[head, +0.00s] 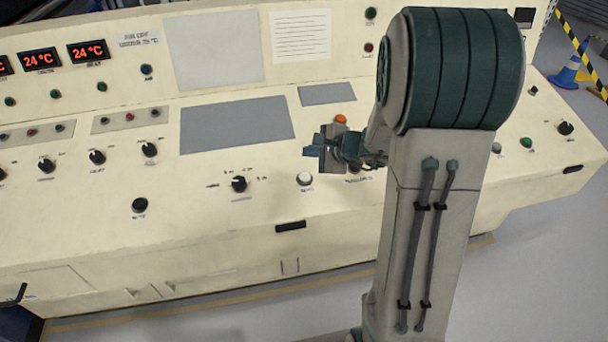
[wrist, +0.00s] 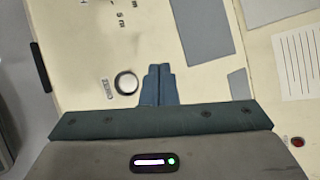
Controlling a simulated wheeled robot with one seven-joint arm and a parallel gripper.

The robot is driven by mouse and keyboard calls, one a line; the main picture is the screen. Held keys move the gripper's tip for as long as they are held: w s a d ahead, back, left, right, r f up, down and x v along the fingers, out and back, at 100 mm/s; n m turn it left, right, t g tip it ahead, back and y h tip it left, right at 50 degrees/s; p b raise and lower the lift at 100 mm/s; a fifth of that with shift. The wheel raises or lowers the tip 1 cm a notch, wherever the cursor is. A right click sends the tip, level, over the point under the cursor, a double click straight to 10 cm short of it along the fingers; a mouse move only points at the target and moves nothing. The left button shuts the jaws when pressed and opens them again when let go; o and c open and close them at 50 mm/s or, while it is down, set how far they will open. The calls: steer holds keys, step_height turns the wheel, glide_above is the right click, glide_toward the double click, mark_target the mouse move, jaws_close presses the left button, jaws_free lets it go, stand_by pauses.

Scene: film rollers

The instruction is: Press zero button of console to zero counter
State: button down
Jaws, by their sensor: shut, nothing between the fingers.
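The console (head: 90,235) is a long cream desk with a sloped top and an upright back panel. A round white button (head: 305,178) sits near its front edge; it also shows in the wrist view (wrist: 126,83), with a small label beside it that looks like ZERO. My gripper (head: 316,147) is shut and empty above the console, just behind the white button in the head view. In the wrist view its closed blue fingers (wrist: 158,72) lie just right of the button and appear apart from it. I cannot tell which display is the counter.
An orange button (head: 340,119) is close behind my gripper. A black knob (head: 239,184) stands left of the white button. Grey blank panels (head: 237,124) lie behind. Red 24 °C displays (head: 88,51) are at the back left.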

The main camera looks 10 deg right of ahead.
steer(key=shift+f, duration=0.2)
steer(key=b, duration=0.5)
glide_toward(301, 173)
steer(key=w+a, duration=0.3)
steer(key=shift+w+f, duration=0.15)
steer(key=shift+f, duration=0.15)
steer(key=shift+w+f+b, duration=0.2)
steer(key=shift+f+b, duration=0.45)
steer(key=shift+b, duration=0.1)
steer(key=shift+f, duration=0.2)
stand_by(0.6)
steer(key=shift+w+f+b, duration=0.1)
steer(key=shift+f+b, duration=0.15)
steer(key=shift+b, duration=0.5)
steer(key=shift+w+f+b, duration=0.1)
steer(key=shift+f+b, duration=0.35)
steer(key=shift+b, duration=0.2)
stand_by(0.3)
steer(key=shift+r, duration=0.15)
steer(key=shift+r+p, duration=0.35)
steer(key=shift+r, duration=0.4)
